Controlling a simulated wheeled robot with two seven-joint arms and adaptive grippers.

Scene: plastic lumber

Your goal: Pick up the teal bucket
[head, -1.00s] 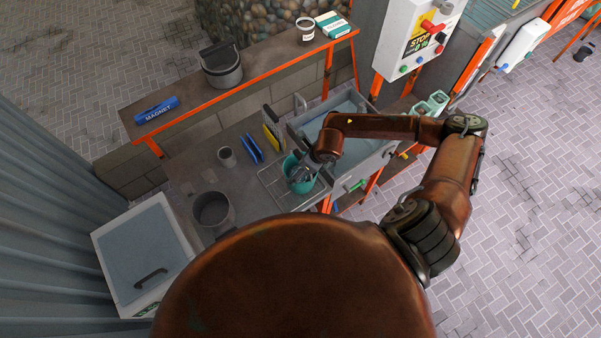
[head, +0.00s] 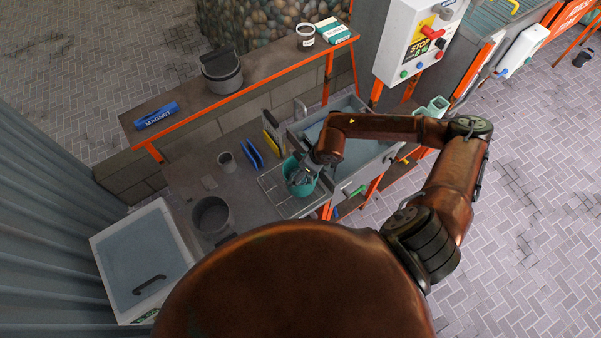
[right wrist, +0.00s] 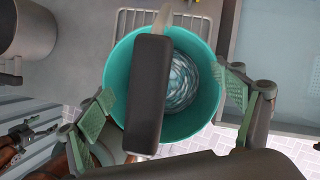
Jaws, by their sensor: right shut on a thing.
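The teal bucket (head: 302,191) stands upright on or just over the wire drying rack at the left of the sink; I cannot tell if it touches the rack. My right gripper (head: 309,172) reaches down to it from the right. In the right wrist view the bucket (right wrist: 119,78) is seen from above, with a dark handle grip (right wrist: 150,95) across its mouth and a blue-white streaked thing inside. My right gripper (right wrist: 167,105) is shut on the bucket, with a green-padded finger at each side.
The sink basin (head: 372,160) is right of the bucket. Blue plates (head: 254,153), a grey cup (head: 227,161) and a grey pot (head: 211,214) are to its left. A shelf behind holds a lidded grey bin (head: 221,72) and a blue magnet box (head: 156,115).

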